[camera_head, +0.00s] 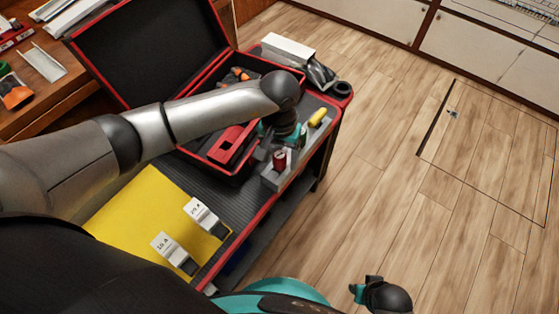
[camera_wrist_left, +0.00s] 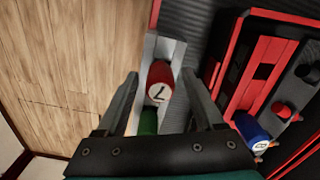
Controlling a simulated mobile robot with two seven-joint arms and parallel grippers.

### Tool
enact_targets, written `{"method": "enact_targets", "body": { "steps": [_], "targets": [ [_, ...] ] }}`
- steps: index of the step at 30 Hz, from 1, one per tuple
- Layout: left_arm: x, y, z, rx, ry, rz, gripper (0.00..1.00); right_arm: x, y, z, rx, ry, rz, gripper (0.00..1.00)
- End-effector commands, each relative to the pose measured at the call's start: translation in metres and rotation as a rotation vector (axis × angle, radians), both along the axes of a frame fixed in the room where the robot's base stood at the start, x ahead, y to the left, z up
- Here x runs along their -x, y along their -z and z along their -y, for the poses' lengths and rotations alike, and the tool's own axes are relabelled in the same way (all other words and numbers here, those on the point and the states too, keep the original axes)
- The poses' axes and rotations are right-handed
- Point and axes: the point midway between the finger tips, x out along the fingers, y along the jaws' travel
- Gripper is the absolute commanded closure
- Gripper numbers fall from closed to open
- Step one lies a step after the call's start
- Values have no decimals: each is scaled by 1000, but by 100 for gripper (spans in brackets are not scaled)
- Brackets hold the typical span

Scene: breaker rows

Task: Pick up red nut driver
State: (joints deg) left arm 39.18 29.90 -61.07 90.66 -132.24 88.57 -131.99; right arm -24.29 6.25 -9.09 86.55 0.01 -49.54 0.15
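The red nut driver (camera_wrist_left: 160,84) stands in a grey holder (camera_wrist_left: 171,48); its round end, marked 7, faces the left wrist camera. In the head view the red nut driver (camera_head: 279,160) shows just below my left gripper (camera_head: 273,146). My left gripper (camera_wrist_left: 160,78) is open, with one finger on each side of the red driver and gaps visible between. A green driver (camera_wrist_left: 148,122) is beside it, nearer the palm. What seems to be my right gripper (camera_head: 357,292) shows at the bottom of the head view; its fingers cannot be made out.
A yellow-handled driver (camera_head: 317,117) is at the holder's far end. An open red-and-black case (camera_head: 236,172) lies beside the holder, with a blue-ended object (camera_wrist_left: 250,132) near it. Two labelled breakers (camera_head: 201,214) (camera_head: 172,250) lie on a yellow mat (camera_head: 128,218). The floor to the right is clear.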

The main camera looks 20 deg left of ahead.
Motion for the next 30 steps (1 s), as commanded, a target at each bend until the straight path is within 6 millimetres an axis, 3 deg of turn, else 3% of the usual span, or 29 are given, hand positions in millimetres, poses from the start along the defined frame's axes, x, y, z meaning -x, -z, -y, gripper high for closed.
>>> {"method": "enact_targets", "body": {
  "steps": [2, 18, 30],
  "targets": [
    [0, 0, 0, 0, 0, 0, 41, 0, 0, 0, 0, 0, 0, 50],
    [0, 0, 0, 0, 0, 0, 100, 0, 0, 0, 0, 1, 0, 50],
    [0, -1, 0, 0, 0, 1, 100, 0, 0, 0, -1, 1, -1, 50]
  ]
}}
